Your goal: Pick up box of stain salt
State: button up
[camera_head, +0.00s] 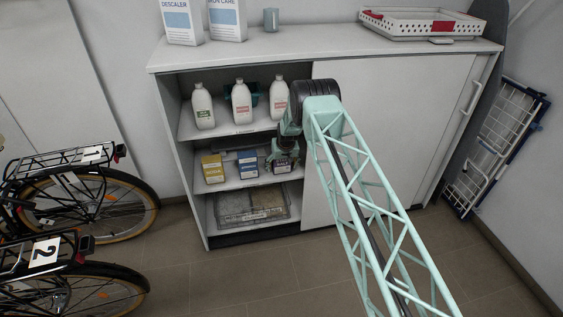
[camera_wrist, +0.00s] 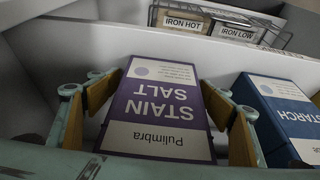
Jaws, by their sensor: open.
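The stain salt box (camera_wrist: 155,110) is purple with a white lower panel, and its lettering appears upside down in the wrist view. My gripper (camera_wrist: 163,88) is open, with one finger on each side of the box. A gap shows beside the left finger; I cannot tell whether the right finger touches the box. In the head view the stain salt box (camera_head: 281,165) is on the middle shelf of the open cabinet half, partly hidden by my gripper (camera_head: 286,150).
A blue starch box (camera_wrist: 280,115) stands close beside the right finger. A yellow box (camera_head: 213,168) is farther left on the shelf. White bottles (camera_head: 241,103) stand on the shelf above, and a basket (camera_head: 252,205) sits below. The sliding door (camera_head: 400,120) covers the right half.

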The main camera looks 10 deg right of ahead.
jog(key=shift+c, duration=0.3)
jog(key=c, duration=1.1)
jog(key=shift+o, duration=0.2)
jog(key=shift+r, duration=0.1)
jog(key=shift+r+p, duration=0.3)
jog(key=shift+r, duration=0.4)
jog(key=s+a+p, duration=0.1)
jog(key=s+a, duration=0.1)
jog(key=s, duration=0.6)
jog(key=s+a+p, duration=0.2)
jog(key=s+a, duration=0.1)
jog(key=s, duration=0.6)
jog(key=shift+a, duration=0.25)
